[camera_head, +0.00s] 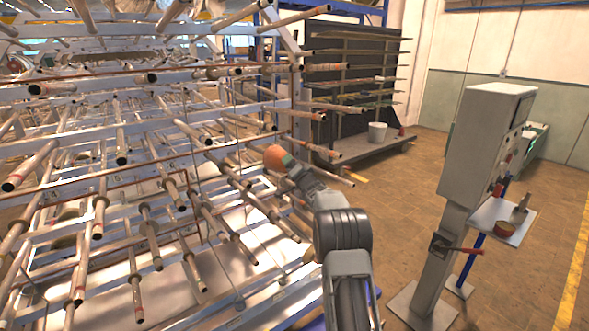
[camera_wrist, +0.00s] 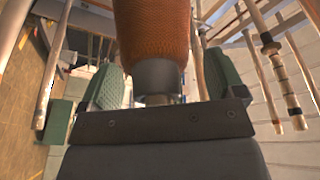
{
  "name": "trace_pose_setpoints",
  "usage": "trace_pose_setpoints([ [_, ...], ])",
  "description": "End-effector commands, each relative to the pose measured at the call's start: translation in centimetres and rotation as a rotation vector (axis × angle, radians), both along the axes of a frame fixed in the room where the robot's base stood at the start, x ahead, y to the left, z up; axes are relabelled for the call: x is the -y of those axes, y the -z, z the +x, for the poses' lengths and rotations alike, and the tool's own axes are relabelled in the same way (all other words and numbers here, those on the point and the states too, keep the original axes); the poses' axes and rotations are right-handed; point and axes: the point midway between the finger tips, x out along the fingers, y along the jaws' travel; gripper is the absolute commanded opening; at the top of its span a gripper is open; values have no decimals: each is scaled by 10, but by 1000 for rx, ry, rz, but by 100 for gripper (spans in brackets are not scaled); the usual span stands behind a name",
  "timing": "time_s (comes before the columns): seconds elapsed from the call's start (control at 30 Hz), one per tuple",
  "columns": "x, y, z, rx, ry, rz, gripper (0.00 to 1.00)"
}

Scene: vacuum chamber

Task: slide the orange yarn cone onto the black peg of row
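The orange yarn cone (camera_head: 275,156) is at the end of my arm, by the right side of the rack in the head view. In the wrist view the cone (camera_wrist: 152,30) runs up out of the picture, with its grey end (camera_wrist: 158,76) towards my palm. My gripper (camera_wrist: 164,75) has its two green fingers on either side of this end. They stand apart, with a gap at the grey end on both sides. A pale stub (camera_wrist: 160,100) shows just below the grey end. I cannot make out the black peg, or whether the cone is on one.
The metal rack (camera_head: 130,190) fills the left with several rows of protruding pegs, some close around my gripper. A grey control cabinet (camera_head: 485,145) with a small shelf (camera_head: 502,222) stands at right. Brown floor (camera_head: 400,200) is open between.

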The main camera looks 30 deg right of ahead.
Motion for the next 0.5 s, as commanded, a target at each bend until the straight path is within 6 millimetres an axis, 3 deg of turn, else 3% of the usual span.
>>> trace_pose_setpoints([
  [0.1,0,1,0,-1,0,0,100],
  [0.5,0,5,-10,-4,1,0,100],
])
